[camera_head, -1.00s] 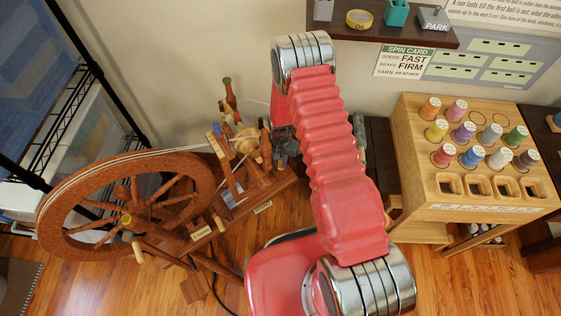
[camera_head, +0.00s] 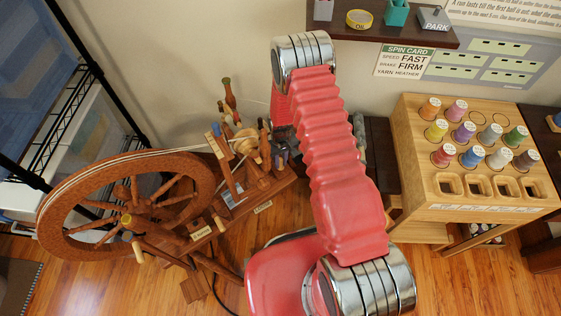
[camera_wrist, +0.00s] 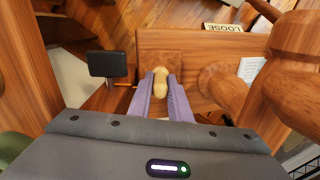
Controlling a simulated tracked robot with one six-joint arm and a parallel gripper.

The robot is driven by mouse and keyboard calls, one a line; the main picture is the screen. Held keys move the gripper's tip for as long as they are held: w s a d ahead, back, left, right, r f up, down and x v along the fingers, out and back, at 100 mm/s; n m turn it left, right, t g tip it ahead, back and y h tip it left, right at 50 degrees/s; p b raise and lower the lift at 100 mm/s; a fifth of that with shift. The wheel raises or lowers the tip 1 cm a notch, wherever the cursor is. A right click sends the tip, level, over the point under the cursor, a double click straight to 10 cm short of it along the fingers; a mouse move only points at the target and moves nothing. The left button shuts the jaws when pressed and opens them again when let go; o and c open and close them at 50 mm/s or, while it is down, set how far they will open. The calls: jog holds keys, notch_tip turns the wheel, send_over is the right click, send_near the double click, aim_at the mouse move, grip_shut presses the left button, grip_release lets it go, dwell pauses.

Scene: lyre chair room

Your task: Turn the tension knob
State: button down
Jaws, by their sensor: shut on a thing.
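The tension knob (camera_wrist: 161,84), a pale rounded wooden piece, sits at the end of the spinning wheel's wooden base in the wrist view. My gripper (camera_wrist: 161,92) has its two purple fingers on either side of it, shut on it. The spinning wheel (camera_head: 62,205), with a large brown drive wheel, stands at left in the head view. My gripper (camera_head: 281,160) is at the right end of its base there, partly behind my red arm. I cannot make out the knob in the head view.
A label reading LOOSE (camera_wrist: 222,27) is on the base, with thick turned posts (camera_wrist: 295,40) to its right. A black square piece (camera_wrist: 108,64) is left of the knob. A spool rack (camera_head: 480,195) stands right of my arm, below a dark shelf (camera_head: 385,34).

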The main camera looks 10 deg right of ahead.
jog(key=shift+n, duration=1.7)
jog(key=c, duration=1.6)
grip_release()
jog(key=shift+c, duration=0.2)
jog(key=shift+r, duration=0.1)
notch_tip(320, 180, up, 14)
jog(key=shift+f, duration=0.25)
